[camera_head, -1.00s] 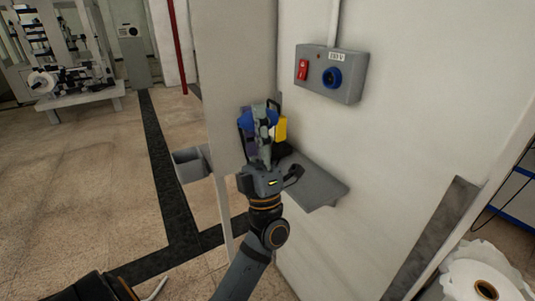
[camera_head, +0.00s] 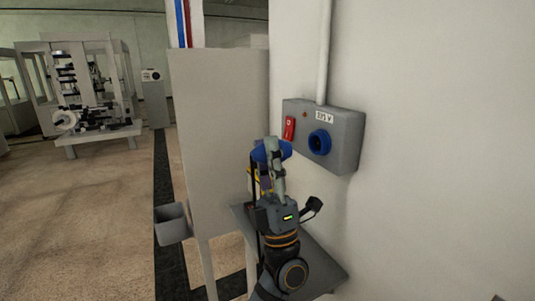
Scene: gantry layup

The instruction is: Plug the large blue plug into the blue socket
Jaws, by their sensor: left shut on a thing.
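The blue socket (camera_head: 320,142) is a round blue ring on the front of a grey wall box (camera_head: 345,150), right of a red switch (camera_head: 289,128). My left gripper (camera_head: 271,160) is in front of the wall panel, left of and a little below the socket. It is shut on the large blue plug (camera_head: 262,152), which is partly hidden behind the fingers. The plug is apart from the socket in the picture. My right gripper is not in view.
A grey shelf (camera_head: 318,262) sticks out below the box, under my left arm. Something yellow (camera_head: 255,185) shows behind the gripper. A grey bin (camera_head: 172,225) hangs at the panel's left edge. Open floor lies left; machines (camera_head: 95,110) stand farther back.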

